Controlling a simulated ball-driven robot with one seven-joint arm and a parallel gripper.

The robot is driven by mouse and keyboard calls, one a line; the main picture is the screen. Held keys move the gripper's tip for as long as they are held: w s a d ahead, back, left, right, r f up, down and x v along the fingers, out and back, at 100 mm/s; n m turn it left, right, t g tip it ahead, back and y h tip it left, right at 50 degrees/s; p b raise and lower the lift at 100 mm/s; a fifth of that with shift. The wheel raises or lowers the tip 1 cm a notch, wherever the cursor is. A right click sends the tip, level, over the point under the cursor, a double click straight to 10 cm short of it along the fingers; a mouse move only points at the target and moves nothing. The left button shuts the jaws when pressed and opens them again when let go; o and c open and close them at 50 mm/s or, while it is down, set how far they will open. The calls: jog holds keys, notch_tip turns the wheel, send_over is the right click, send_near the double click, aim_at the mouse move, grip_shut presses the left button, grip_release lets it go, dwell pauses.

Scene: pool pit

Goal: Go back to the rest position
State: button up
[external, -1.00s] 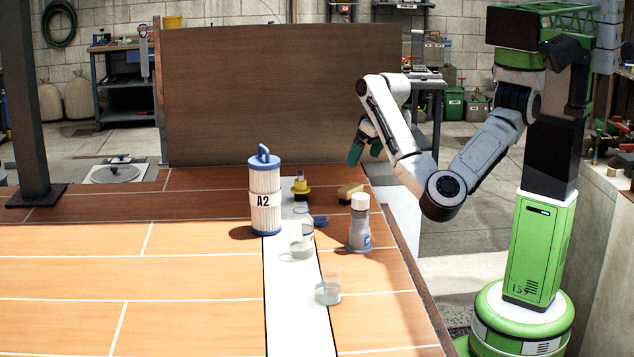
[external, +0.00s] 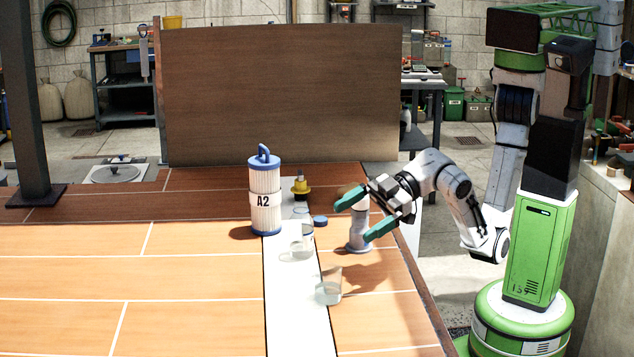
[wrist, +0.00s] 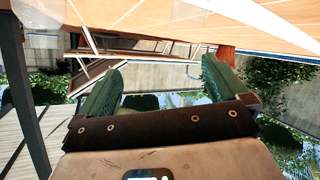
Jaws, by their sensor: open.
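My gripper (external: 353,222) is at the right edge of the table in the external view, with its two green fingers spread and pointing left.
The tiled table (external: 190,275) carries a filter cartridge marked A2 (external: 265,215), a yellow-and-black object (external: 300,189), a blue cap (external: 320,221) and clear cups (external: 328,290). A brown panel (external: 280,95) stands behind. Open floor (external: 450,250) lies between table and base.

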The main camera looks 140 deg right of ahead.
jog(key=a+f+n+y, duration=0.1)
jog(key=a+f+y, duration=0.1)
jog(key=a, duration=0.3)
jog(key=a+f+n+y, duration=0.1)
jog(key=a+f+y, duration=0.1)
jog(key=a, duration=0.4)
jog(key=a+f+n+y, duration=0.2)
jog(key=a+f, duration=0.2)
jog(key=a, duration=0.1)
jog(key=shift+s+a+f, duration=0.2)
jog(key=shift+a, duration=0.2)
jog(key=s+a+f+n+g+y, duration=0.2)
jog(key=s+a+f+y, duration=0.2)
jog(key=s+a+f, duration=0.5)
jog(key=s+f+g+b, duration=0.1)
jog(key=s+f+g, duration=0.25)
jog(key=f, duration=0.45)
jog(key=s+d+f+m+g+h+b, duration=0.1)
jog(key=s+d+f+g+h, duration=0.25)
jog(key=s+d+f, duration=0.65)
jog(key=s+d+r+m+g+h+p, duration=0.1)
jog(key=s+d+r+m+g+p, duration=0.1)
jog(key=s+d, duration=0.7)
jog(key=shift+d+r+m+g+h, duration=0.35)
jog(key=shift+d+r+m, duration=0.35)
jog(key=shift+m, duration=0.3)
